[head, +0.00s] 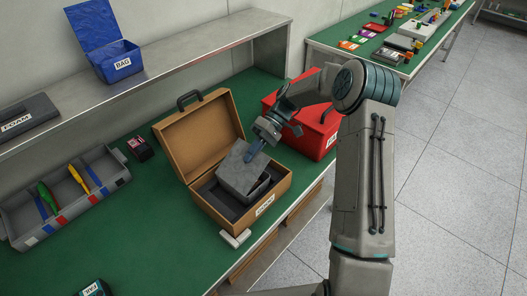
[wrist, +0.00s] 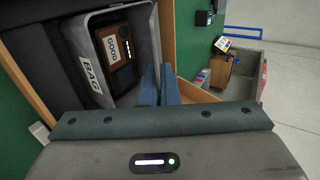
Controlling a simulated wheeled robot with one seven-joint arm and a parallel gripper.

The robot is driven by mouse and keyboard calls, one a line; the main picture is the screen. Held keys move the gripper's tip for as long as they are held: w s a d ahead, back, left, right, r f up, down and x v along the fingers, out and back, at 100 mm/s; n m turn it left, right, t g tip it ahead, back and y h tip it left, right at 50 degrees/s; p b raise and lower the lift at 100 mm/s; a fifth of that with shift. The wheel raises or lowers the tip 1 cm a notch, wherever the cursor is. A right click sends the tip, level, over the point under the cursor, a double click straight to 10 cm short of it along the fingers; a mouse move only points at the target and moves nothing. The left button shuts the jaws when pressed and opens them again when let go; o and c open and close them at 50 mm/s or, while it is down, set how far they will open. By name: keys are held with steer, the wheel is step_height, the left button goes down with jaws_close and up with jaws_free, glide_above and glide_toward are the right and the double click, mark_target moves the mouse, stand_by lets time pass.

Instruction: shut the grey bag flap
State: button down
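The grey bag (head: 262,190) sits in the dark lining of an open brown case. Its flap (head: 238,168) is raised and tilted, not lying flat on the bag. In the wrist view the open bag shows its BAG label (wrist: 91,73) and a brown device (wrist: 116,55) marked GOOD inside. The flap appears there nearly edge-on (wrist: 157,35), running down to my fingers. My gripper (head: 254,152) is at the flap's upper edge; its blue fingers (wrist: 159,84) are close together with the thin flap edge seemingly between them.
The brown case (head: 205,125) has its lid up behind the bag. A red box (head: 315,135) stands close on the right. A grey tool tray (head: 65,195) lies left; a small white block (head: 235,239) lies in front. A blue bag (head: 115,60) stands on the shelf.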

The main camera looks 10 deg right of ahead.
steer(key=shift+f, duration=0.1)
stand_by(0.4)
steer(key=c, duration=1.6)
jaws_free()
steer(key=shift+c, duration=0.2)
steer(key=shift+w+d, duration=0.1)
steer(key=b+v, duration=0.2)
steer(key=v, duration=1.1)
steer(key=shift+w+d, duration=0.25)
steer(key=shift+w, duration=0.05)
